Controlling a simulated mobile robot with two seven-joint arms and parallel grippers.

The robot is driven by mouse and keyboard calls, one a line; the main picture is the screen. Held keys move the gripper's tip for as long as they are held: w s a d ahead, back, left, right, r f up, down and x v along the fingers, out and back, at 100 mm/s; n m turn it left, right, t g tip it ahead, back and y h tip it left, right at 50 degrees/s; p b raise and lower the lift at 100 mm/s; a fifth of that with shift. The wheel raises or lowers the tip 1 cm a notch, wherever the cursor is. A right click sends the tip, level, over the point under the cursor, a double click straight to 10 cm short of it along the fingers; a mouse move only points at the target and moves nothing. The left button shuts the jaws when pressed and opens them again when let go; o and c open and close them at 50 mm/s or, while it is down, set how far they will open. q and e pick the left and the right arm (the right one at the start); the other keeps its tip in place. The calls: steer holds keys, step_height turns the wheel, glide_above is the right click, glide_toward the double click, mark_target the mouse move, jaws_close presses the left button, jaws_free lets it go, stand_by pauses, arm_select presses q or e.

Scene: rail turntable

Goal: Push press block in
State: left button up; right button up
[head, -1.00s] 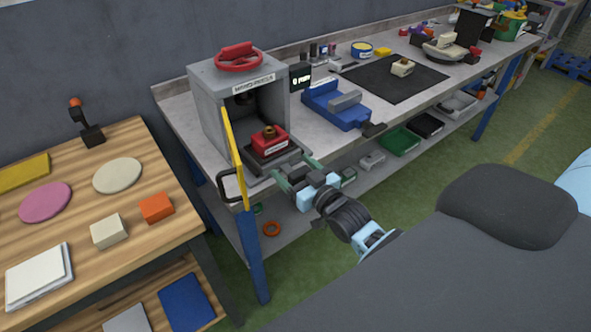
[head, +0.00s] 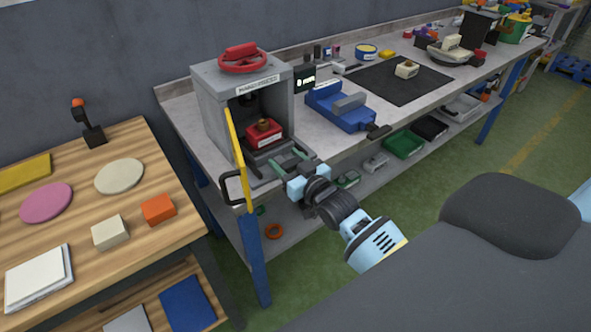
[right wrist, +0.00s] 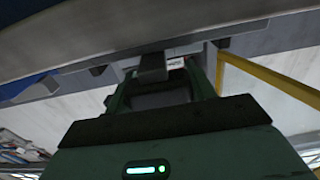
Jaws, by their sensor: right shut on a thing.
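The press (head: 220,108) is a grey box with a red wheel (head: 242,58) on top, standing at the left end of the workbench. The red press block (head: 263,133), with a brass-coloured top, sits on a dark plate inside the press mouth. My right gripper (head: 284,161) is at the front of that plate, its green fingers pointing into the press. In the right wrist view, the gripper (right wrist: 160,70) is shut around a dark grey piece (right wrist: 152,66), which looks like the block's front handle. The red part is hidden there. My left gripper is not in view.
A yellow guard door (head: 236,150) with a black handle stands open at the press's left front. A blue vise (head: 340,106) stands to the right on the bench. A wooden table (head: 150,190) is at the left. A small display (head: 304,79) stands beside the press.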

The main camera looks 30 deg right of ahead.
mark_target(295, 169)
steer(key=shift+w+a+f, duration=0.1)
steer(key=shift+w+a, duration=0.1)
steer(key=shift+w, duration=1.55)
steer(key=o, duration=1.4)
steer(key=shift+s+d, duration=0.2)
steer(key=shift+s, duration=1.75)
steer(key=shift+s+d, duration=0.15)
steer(key=shift+s, duration=1.8)
